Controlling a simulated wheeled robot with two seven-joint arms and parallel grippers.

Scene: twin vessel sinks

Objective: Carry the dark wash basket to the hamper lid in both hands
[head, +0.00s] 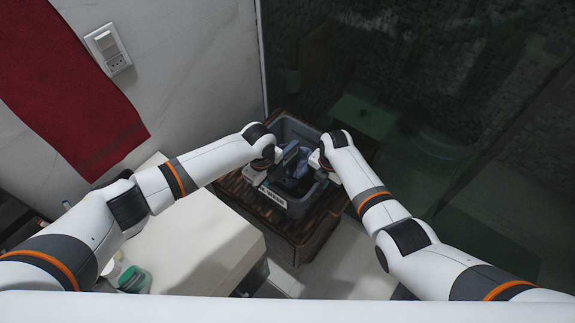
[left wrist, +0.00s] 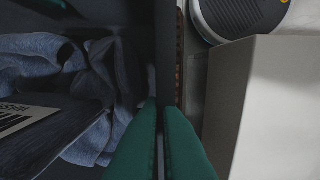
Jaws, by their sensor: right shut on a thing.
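The dark wash basket (head: 297,209) is upright at the hamper, with bluish-grey cloth (left wrist: 115,65) inside and a pale label on its near side. It is over the slatted brown wooden hamper lid (head: 322,222); I cannot tell whether it touches it. My left gripper (head: 268,165) is at the basket's left wall, with one green finger (left wrist: 163,120) inside and one outside. The basket wall (left wrist: 165,45) runs between those fingers, which are closed on it. My right gripper (head: 316,160) is shut on the opposite side of the basket; its fingertips are mostly hidden.
A white counter (head: 205,235) stands close on the left, with a green-lidded jar (head: 132,279) on it. A dark glass panel (head: 400,90) rises behind and right of the hamper. A red towel (head: 65,85) hangs on the left wall. Pale floor (head: 345,260) shows at the near right.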

